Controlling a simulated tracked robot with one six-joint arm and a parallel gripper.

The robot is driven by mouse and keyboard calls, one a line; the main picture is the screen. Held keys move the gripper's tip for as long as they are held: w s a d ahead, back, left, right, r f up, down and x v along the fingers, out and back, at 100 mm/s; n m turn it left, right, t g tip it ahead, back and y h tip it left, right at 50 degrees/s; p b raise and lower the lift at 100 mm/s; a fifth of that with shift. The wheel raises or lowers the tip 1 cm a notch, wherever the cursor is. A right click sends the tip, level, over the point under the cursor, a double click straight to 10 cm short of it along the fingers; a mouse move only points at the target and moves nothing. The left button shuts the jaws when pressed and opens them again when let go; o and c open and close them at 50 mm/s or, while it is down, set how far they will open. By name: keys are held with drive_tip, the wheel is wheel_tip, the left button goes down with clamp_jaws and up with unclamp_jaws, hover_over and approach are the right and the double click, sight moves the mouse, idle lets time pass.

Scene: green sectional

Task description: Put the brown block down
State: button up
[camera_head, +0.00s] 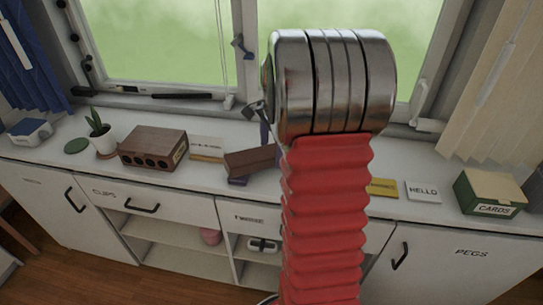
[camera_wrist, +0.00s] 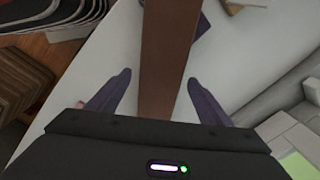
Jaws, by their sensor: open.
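The brown block (camera_head: 248,161) is long and plain. It is on the white counter top (camera_head: 330,186), beside my arm, and appears to rest partly on a small dark purple item (camera_head: 237,181). In the wrist view the brown block (camera_wrist: 168,50) runs between the two purple fingers of my gripper (camera_wrist: 159,76). The fingers are open, with a visible gap on each side of the block. In the head view my red and metal arm hides most of the gripper and the block's right end.
A brown box with round holes (camera_head: 153,148), a potted plant (camera_head: 101,133) and a white-blue box (camera_head: 31,131) stand to the left. A yellow card (camera_head: 382,187), a HELLO card (camera_head: 423,192) and a green CARDS box (camera_head: 490,191) are to the right. The window is behind.

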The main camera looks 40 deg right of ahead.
sight(272, 151)
drive_tip(key=shift+f, duration=0.6)
drive_tip(key=shift+w, duration=0.1)
drive_tip(key=c, duration=1.2)
drive_tip(key=shift+r, duration=0.15)
wheel_tip(272, 151, up, 10)
drive_tip(key=shift+f, duration=0.1)
idle(0.3)
